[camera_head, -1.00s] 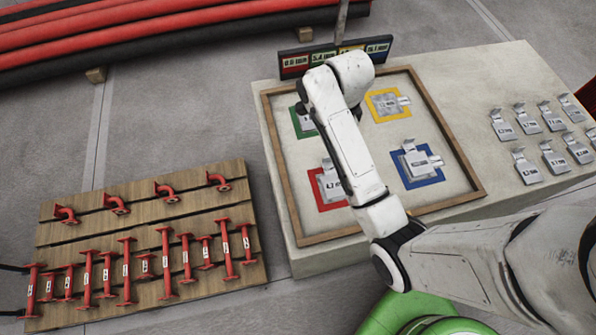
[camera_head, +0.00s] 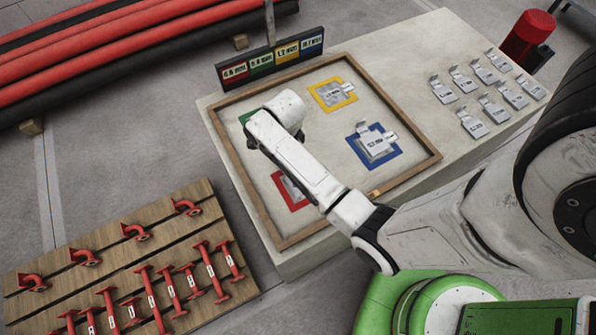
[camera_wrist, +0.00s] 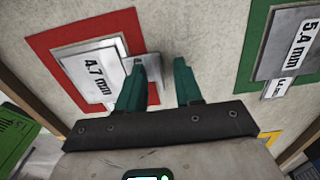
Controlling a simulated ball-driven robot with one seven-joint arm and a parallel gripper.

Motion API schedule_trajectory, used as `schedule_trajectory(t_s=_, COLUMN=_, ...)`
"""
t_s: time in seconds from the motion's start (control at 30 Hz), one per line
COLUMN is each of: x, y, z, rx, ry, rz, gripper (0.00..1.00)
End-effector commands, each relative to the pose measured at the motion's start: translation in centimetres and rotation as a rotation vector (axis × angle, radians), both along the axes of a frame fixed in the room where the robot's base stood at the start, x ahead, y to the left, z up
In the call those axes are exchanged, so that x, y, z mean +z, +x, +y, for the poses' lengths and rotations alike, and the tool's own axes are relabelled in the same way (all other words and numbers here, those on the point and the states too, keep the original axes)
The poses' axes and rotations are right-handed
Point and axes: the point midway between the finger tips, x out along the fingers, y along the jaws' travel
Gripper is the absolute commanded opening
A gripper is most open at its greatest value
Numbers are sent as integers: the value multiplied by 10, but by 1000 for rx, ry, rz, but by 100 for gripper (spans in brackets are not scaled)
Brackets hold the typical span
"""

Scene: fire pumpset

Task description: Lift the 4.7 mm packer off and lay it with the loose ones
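The grey 4.7 mm packer (camera_wrist: 92,72) lies on a red-framed square (camera_wrist: 45,42) in the wrist view. Its tab (camera_wrist: 154,68) sticks out to the right, towards my fingers. My gripper (camera_wrist: 162,70) is open, with its teal fingertips apart near that tab. The left finger overlaps the packer's edge in the picture; I cannot tell whether it touches. In the head view my arm hides the gripper and part of the packer on the red square (camera_head: 287,204). The loose packers (camera_head: 480,90) lie in two rows on the bench's bare right part.
A low wooden rim (camera_head: 240,185) surrounds the colored squares. A 5.4 mm packer (camera_wrist: 285,50) lies on the green square. Other packers lie on the yellow (camera_head: 347,103) and blue (camera_head: 393,157) squares. A label board (camera_head: 272,60) stands behind. Bench space shows around the loose packers.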

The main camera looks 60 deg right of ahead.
Motion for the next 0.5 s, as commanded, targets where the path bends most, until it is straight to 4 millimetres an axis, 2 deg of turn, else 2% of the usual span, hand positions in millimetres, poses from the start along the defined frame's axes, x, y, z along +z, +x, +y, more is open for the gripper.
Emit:
schedule_trajectory(t_s=0.2, x=-1, y=0, z=0, rx=0, ry=-1, rz=-1, gripper=34)
schedule_trajectory(t_s=0.5, x=0, y=0, z=0, rx=1, ry=0, rz=0, gripper=5)
